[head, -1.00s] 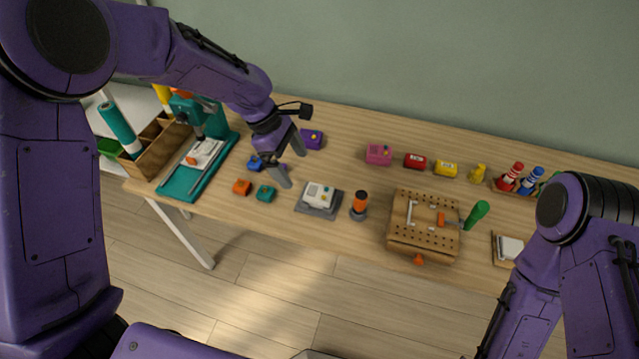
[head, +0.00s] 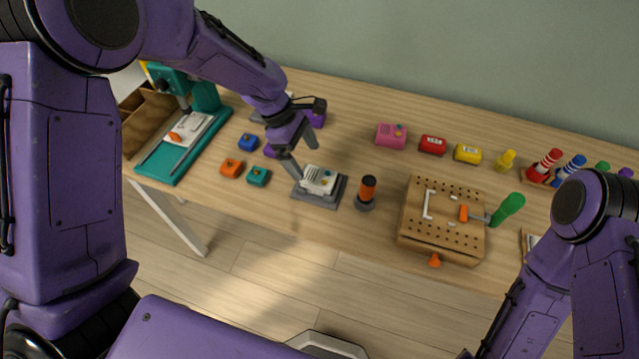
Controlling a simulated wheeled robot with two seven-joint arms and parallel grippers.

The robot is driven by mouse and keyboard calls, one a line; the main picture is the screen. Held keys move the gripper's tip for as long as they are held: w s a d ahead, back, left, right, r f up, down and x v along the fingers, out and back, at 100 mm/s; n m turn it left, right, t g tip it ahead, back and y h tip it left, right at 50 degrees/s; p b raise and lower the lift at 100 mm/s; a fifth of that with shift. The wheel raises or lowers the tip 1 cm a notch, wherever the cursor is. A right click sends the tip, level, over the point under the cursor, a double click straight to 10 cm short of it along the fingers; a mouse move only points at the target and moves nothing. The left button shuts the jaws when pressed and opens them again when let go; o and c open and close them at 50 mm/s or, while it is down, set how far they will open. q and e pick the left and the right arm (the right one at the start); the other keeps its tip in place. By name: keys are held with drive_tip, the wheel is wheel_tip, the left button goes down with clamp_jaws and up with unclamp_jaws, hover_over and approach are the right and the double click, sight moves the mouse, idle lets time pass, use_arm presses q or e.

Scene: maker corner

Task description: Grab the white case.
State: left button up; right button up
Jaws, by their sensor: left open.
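A white case (head: 319,181) with slots on its top sits on a dark grey pad (head: 326,201) near the front middle of the table. My left gripper (head: 304,160) is open above the case's back left side, one finger over its left edge and the other behind it. I cannot tell whether the fingers touch it. My right arm comes in at the lower right, but its gripper is out of the picture.
A pegboard block (head: 443,220) stands farther right.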

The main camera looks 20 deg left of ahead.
sight(317, 176)
use_arm(q)
drive_tip(key=x, duration=0.8)
drive_tip(key=shift+d, duration=0.25)
drive_tip(key=c, duration=1.1)
drive_tip(key=shift+r, duration=0.15)
